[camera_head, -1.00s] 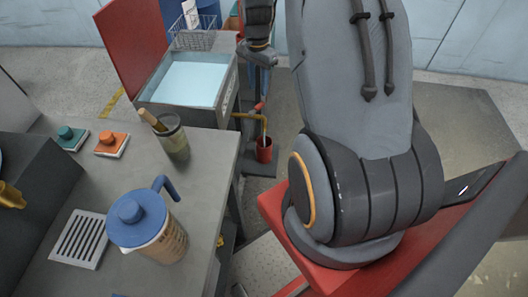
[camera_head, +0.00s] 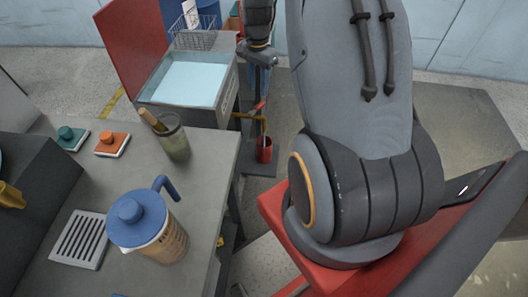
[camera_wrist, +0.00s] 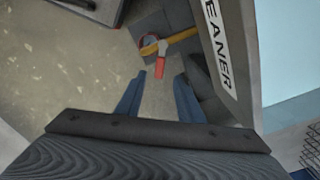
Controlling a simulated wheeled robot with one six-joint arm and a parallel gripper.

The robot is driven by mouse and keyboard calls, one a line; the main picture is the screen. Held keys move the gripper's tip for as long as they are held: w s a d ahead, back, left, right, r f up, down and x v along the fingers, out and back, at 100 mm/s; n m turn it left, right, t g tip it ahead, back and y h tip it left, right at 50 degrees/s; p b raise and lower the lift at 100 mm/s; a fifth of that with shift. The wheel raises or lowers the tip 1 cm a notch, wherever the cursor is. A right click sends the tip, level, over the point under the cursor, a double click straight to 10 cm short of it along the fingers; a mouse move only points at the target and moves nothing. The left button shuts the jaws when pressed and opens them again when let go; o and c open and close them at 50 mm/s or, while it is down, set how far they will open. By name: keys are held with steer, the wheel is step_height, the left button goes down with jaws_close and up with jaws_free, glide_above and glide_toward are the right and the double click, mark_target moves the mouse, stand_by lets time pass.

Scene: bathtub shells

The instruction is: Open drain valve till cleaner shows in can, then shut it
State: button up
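The drain valve's yellow pipe (camera_head: 247,116) sticks out from the side of the tank (camera_head: 187,82), and its red handle (camera_head: 260,105) sits near the pipe's end. In the wrist view the red handle (camera_wrist: 160,66) points across the yellow pipe (camera_wrist: 181,37), toward my fingers. The red can (camera_head: 264,150) stands on the floor below the outlet. The wrist view shows its rim (camera_wrist: 143,50), partly hidden by the pipe; its contents are not clear. A thin pale line runs from outlet to can. My gripper (camera_wrist: 158,82) is open and empty, the handle just beyond its fingertips.
The tank holds pale blue liquid (camera_head: 193,84); its lettered wall (camera_wrist: 220,50) is close to my right finger. A wire basket (camera_head: 194,40) and red panel (camera_head: 132,45) are behind. The grey counter (camera_head: 205,185) holds a pitcher (camera_head: 150,228) and a cup (camera_head: 173,140).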

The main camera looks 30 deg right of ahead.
mark_target(260, 104)
steer(key=shift+w+d+p, duration=0.1)
steer(key=shift+d+p, duration=0.45)
steer(key=shift+p, duration=0.4)
steer(key=shift+f+p, duration=0.85)
steer(key=shift+f, duration=3.05)
jaws_close()
